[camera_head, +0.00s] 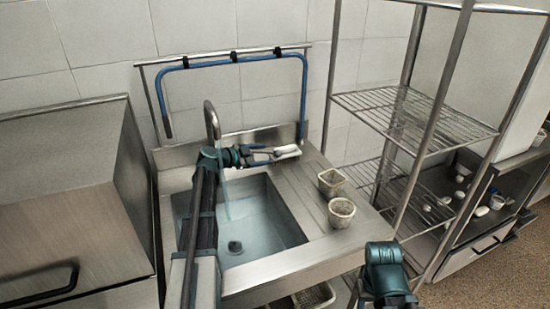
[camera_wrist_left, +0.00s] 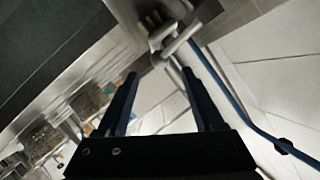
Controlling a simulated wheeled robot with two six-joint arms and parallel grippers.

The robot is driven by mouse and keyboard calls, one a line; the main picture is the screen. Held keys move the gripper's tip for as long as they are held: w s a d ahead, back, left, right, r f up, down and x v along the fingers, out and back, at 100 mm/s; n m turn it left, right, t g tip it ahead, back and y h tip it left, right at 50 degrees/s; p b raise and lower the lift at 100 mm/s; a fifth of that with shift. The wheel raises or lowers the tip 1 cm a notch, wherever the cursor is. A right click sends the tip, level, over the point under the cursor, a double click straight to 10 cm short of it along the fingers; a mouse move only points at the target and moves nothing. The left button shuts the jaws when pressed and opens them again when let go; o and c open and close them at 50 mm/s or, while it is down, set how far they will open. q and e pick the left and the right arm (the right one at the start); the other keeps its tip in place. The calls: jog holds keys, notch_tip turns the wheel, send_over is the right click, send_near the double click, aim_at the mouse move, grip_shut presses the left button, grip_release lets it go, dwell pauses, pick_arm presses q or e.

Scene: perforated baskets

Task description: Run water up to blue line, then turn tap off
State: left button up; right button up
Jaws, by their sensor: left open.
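The steel sink basin (camera_head: 296,236) holds pale bluish water (camera_head: 262,215), and its drain shows through. A stream of water (camera_head: 226,200) falls into it from the curved tap spout (camera_head: 211,115). I cannot make out a blue line on the basin wall. My left gripper (camera_head: 270,154) is open behind the basin, beside a small pale handle-like part (camera_head: 288,150). In the left wrist view my open fingers (camera_wrist_left: 160,73) point at a metal fitting (camera_wrist_left: 172,38) just past their tips; nothing is held. My right arm shows at the lower right, but its fingers are out of view.
Two small perforated baskets (camera_head: 332,181) (camera_head: 341,212) stand on the ribbed drainboard (camera_head: 300,202). A blue hose (camera_head: 304,90) hangs from a wall rail above. A wire-shelf rack (camera_head: 415,115) stands at the right. A steel cabinet (camera_head: 60,190) flanks the sink at the left.

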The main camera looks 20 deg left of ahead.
aim_at(275, 154)
pick_arm(q)
jog(key=shift+b+x, duration=0.8)
jog(key=shift+x, duration=2.4)
jog(key=shift+c, duration=0.3)
grip_shut()
jog(key=shift+s, duration=0.1)
